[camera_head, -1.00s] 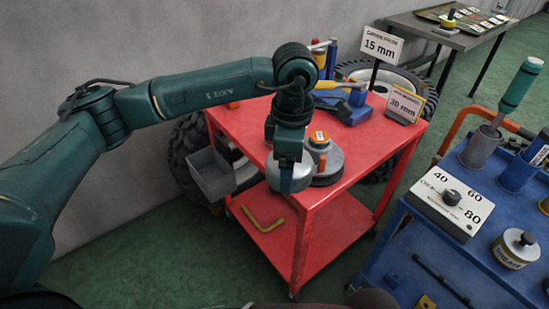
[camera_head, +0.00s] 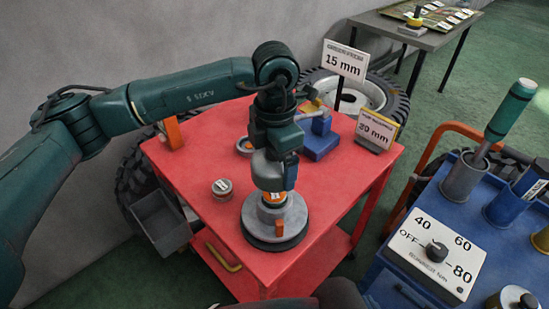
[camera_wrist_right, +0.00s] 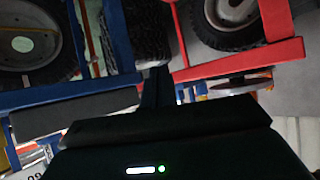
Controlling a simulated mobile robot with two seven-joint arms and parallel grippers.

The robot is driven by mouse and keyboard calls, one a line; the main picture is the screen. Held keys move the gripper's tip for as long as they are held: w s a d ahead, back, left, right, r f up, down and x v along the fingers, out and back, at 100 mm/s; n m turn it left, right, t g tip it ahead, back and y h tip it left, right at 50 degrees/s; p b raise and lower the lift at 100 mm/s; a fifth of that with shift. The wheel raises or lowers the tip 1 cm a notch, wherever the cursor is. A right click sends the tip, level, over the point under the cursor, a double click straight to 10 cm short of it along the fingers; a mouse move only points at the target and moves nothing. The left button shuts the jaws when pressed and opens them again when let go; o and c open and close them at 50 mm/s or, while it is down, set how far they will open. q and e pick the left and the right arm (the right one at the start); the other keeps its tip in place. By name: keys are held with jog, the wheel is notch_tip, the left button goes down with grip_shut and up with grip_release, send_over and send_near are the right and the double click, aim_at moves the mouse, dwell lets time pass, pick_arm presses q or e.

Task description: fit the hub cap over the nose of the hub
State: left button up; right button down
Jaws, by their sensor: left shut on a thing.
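The hub (camera_head: 258,222) is a grey stepped disc on a dark base near the front corner of the red cart. Its top shows an orange label (camera_head: 274,198), and an orange tab (camera_head: 279,228) is at its front. My left gripper (camera_head: 274,183) is directly above the hub, pointing down, shut on the grey, rounded hub cap (camera_head: 262,169). The fingers partly hide the cap, and I cannot tell whether it touches the hub's nose. My right gripper (camera_wrist_right: 158,88) shows only as dark shapes in the right wrist view; its opening is unclear.
The red cart top (camera_head: 200,165) also carries a small round tin (camera_head: 222,188), a grey ring (camera_head: 245,146), a blue holder (camera_head: 318,138) and 15 mm and 30 mm signs. A grey bin (camera_head: 160,222) hangs at its left. A blue cart (camera_head: 385,285) stands right.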

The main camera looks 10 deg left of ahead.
aim_at(275, 174)
pick_arm(q)
jog(key=shift+b, duration=0.3)
jog(key=shift+f+b, duration=0.4)
notch_tip(275, 174, down, 3)
jog(key=b, duration=0.2)
jog(key=shift+f+b, duration=0.1)
jog(key=shift+b, duration=0.3)
jog(key=shift+f+b, duration=0.75)
jog(key=shift+f, duration=0.15)
pick_arm(e)
jog(key=shift+w+a+f+t+y, duration=0.3)
jog(key=shift+a+f+t+y, duration=0.15)
jog(key=shift+a+f, duration=0.35)
pick_arm(q)
jog(key=shift+b, duration=0.45)
pick_arm(e)
jog(key=shift+s+f, duration=0.1)
jog(key=shift+f, duration=0.45)
pick_arm(q)
jog(key=shift+b, duration=0.3)
pick_arm(e)
jog(key=shift+f, duration=0.2)
